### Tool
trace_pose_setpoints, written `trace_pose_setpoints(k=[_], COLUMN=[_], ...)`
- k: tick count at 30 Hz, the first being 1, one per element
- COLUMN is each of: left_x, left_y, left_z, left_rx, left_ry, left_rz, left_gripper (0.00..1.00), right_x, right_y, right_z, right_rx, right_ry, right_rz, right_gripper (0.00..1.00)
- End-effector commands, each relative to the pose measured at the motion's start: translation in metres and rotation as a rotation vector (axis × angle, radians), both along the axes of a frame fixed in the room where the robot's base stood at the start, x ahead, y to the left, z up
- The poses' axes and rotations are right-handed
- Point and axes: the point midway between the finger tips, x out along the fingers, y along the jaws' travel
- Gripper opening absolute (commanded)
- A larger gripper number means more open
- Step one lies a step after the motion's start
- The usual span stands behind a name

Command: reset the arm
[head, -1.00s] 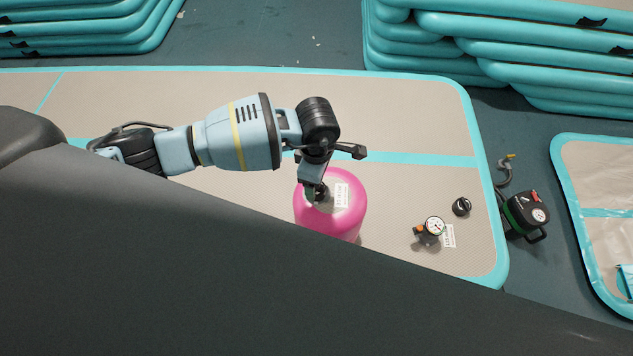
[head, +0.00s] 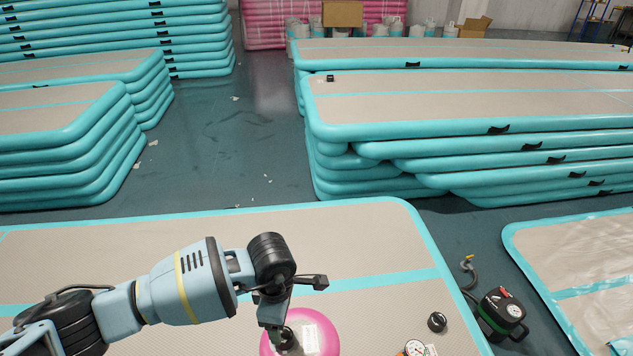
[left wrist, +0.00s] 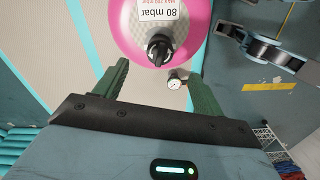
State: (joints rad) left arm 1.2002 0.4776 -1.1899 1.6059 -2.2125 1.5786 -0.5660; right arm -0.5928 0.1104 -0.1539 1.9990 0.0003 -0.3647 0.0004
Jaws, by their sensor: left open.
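My left gripper (head: 283,338) is at the top of a pink cylinder (head: 312,334), by its black valve. In the left wrist view, the gripper's green fingers (left wrist: 158,74) are spread apart. The black valve (left wrist: 159,48) shows above the gap between the fingers, on top of the pink cylinder (left wrist: 120,40), which has a white "80 mbar" label. I cannot tell whether a finger touches it. The cylinder's lower part is cut off in the head view. My right gripper is not in view.
The cylinder stands on a beige mat with a turquoise rim (head: 425,235). A black knob (head: 437,322) and a gauge (head: 415,349) lie to its right. A dark pump (head: 502,313) sits on the floor beyond. Stacked mats (head: 460,125) stand behind, with open floor between stacks.

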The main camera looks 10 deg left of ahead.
Motion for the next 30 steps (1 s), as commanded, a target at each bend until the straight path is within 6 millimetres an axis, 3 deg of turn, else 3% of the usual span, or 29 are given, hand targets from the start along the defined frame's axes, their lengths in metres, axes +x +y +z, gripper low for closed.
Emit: trace_pose_setpoints(k=[5,10,15,19,22,25,30], left_x=[-0.016,-0.072,-0.125,-0.142,-0.143,-0.135,-0.115], left_y=[-0.018,-0.086,-0.157,-0.188,-0.196,-0.190,-0.154], left_z=[-0.006,-0.009,0.023,0.061,0.088,0.108,0.115], left_rx=[-0.080,-0.404,-0.817,-1.099,-1.290,-1.457,-1.675], left_ry=[0.042,0.216,0.463,0.657,0.806,0.953,1.189], left_rz=[0.013,0.108,0.332,0.567,0.782,1.025,1.500], left_gripper=[0.70,0.70,0.70,0.70,0.70,0.70,0.70], right_x=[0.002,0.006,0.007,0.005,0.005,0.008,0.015], right_y=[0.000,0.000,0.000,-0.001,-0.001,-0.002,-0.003], right_z=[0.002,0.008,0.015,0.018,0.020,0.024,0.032], right_rx=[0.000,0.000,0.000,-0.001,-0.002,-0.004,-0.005], right_ry=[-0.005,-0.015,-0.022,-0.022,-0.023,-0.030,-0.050], right_rz=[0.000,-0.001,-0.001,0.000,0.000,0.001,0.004], right_gripper=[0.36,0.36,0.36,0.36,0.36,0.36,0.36])
